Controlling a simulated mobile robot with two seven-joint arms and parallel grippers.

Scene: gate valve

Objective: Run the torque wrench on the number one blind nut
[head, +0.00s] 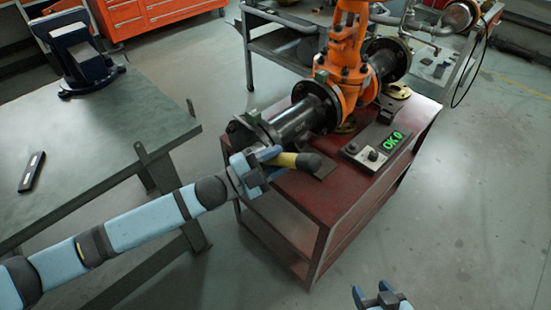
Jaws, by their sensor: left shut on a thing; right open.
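My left gripper (262,167) is shut on a tool with a yellow section and a thick dark end, which looks like the torque wrench (284,160). It holds the tool just in front of the near end of the pipe. The blind flange (243,133) at that end is partly covered by my gripper. The number one nut cannot be made out, and I cannot tell whether the wrench touches a nut. The orange gate valve (345,70) stands behind on the red cart (350,190). My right gripper (379,296) is open and empty at the bottom edge, over the floor.
A controller box (374,148) with a green "OK 0" display sits on the cart's right. A green-grey bench (100,135) on the left carries a dark device (80,55) and a small black bar (32,171). Floor at right is clear.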

